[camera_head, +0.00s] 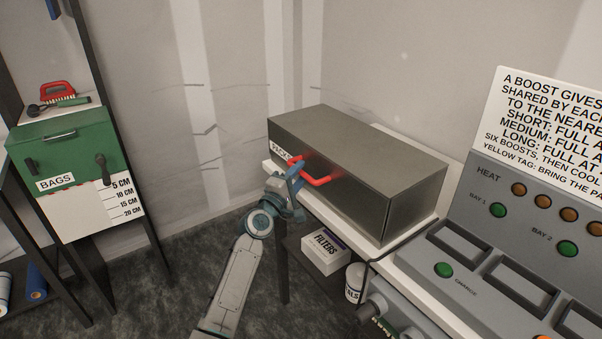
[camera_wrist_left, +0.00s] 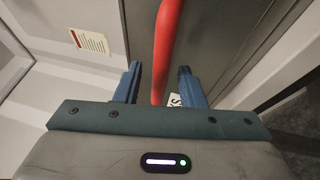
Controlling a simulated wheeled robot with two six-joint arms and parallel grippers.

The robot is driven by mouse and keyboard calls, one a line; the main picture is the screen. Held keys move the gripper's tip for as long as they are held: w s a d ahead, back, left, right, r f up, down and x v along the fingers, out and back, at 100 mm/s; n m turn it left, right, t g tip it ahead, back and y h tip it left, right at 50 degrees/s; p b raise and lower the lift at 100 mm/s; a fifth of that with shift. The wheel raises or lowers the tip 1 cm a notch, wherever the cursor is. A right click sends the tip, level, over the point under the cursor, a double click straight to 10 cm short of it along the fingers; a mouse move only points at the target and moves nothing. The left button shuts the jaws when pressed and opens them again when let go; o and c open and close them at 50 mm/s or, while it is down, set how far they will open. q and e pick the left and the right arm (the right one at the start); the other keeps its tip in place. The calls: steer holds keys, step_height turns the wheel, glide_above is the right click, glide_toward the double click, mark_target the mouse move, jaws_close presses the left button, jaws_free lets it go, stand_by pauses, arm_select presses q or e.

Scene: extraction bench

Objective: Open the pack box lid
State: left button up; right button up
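The pack box (camera_head: 350,150) is a long dark metal box on the white bench top, and its lid looks shut. Its white label (camera_head: 281,152) is partly hidden by my left gripper. A red bar handle (camera_head: 318,181) is on its front face. My left gripper (camera_head: 296,178) is at the left part of this handle. In the left wrist view, the red handle (camera_wrist_left: 167,45) runs between the two blue fingers of the left gripper (camera_wrist_left: 158,82). The fingers are apart, with a gap on each side of the bar. My right gripper is not in view.
A grey control panel (camera_head: 460,245) with green and orange buttons stands right of the box. A FILTERS carton (camera_head: 326,252) and a white tub (camera_head: 355,283) are below the bench. A green BAGS box (camera_head: 65,145) is at left. The floor between is clear.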

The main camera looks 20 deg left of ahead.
arm_select(q)
steer(key=shift+w+d+r, duration=0.1)
steer(key=shift+w+d, duration=0.05)
steer(key=shift+w, duration=0.45)
jaws_close()
